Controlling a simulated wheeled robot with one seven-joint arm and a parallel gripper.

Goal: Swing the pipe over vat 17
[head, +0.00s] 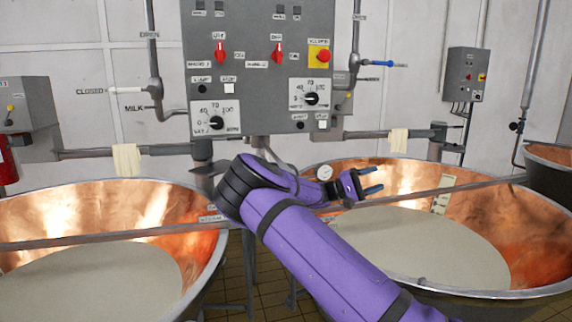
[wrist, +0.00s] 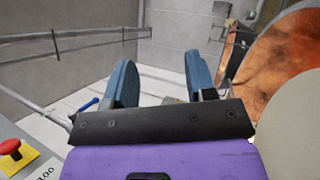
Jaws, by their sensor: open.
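Two large copper vats hold pale milk: a left vat (head: 62,208) and a right vat (head: 533,215). I cannot read a number 17 on either. Grey pipes run along the wall, one on the left (head: 100,153) and one on the right (head: 370,135); I cannot tell which one swings. A vertical pipe (head: 153,55) with a white handle (head: 127,90) stands left of the panel, another with a blue handle (head: 378,63) right of it.
A grey control panel (head: 258,105) with red switches, dials and a red stop button (head: 323,56) stands between the vats. Flat bars cross above both vats. Cloths (head: 127,160) hang on the wall pipes. Another vat is at the far right.

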